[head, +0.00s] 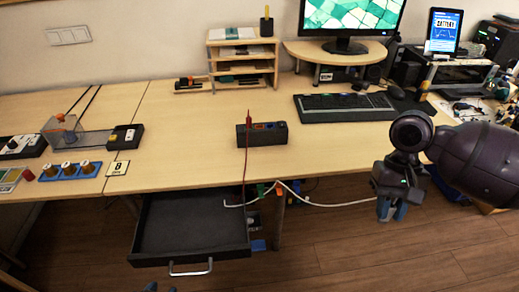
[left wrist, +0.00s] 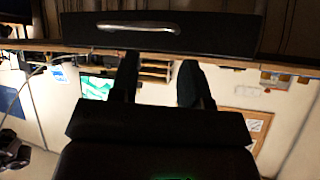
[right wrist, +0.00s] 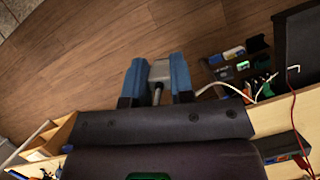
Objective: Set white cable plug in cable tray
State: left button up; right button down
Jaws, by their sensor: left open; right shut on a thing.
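My right gripper (head: 390,212) is shut on the white cable plug, over the floor in front of the table at the right. In the right wrist view the light grey-white plug (right wrist: 158,73) sits between its blue fingers. The white cable (head: 325,204) runs left from it to below the table edge. A dark tray-like holder with blue, white and green pieces (right wrist: 236,62) shows in the right wrist view; I cannot tell surely that it is the cable tray. My left gripper (left wrist: 160,85) is open and empty, facing the drawer front.
An open, empty black drawer (head: 190,222) with a metal handle (head: 190,269) sticks out below the table. A red lead (head: 246,150) hangs from a black socket box (head: 262,134) over the table edge. Bare floor (head: 335,255) lies between drawer and right gripper.

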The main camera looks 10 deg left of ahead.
aim_at(175, 229)
jog(key=u, duration=1.25)
jog(key=i+l+u, duration=0.2)
jog(key=i+u, duration=0.2)
jog(key=i, duration=0.15)
